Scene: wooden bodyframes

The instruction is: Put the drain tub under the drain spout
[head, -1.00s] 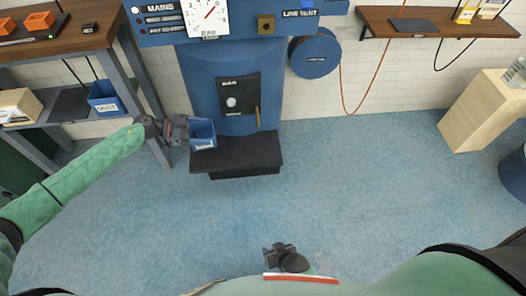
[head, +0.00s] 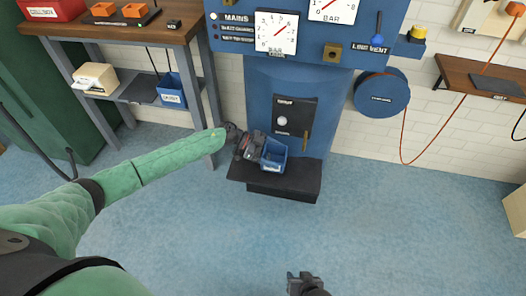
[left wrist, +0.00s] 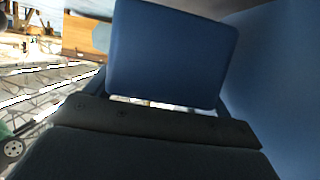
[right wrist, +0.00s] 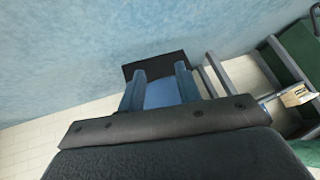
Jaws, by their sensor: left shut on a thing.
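The drain tub (head: 274,155) is a small blue open-topped bin with a pale label. My left gripper (head: 258,148) is shut on its left side and holds it over the black step (head: 297,188) of the blue machine; I cannot tell whether it touches the step. The tub fills the upper middle of the left wrist view (left wrist: 170,55). Above and behind it is a dark panel (head: 296,107) with a pale round fitting (head: 282,121), possibly the spout, and a brass lever (head: 306,142). My right gripper (head: 302,281) is open and empty, low over the floor; its fingers are apart in the right wrist view (right wrist: 160,78).
A workbench (head: 115,38) stands left of the machine, with another blue bin (head: 171,92) on its lower shelf. A hose reel (head: 381,92) is on the right. The blue floor (head: 400,230) in front is clear.

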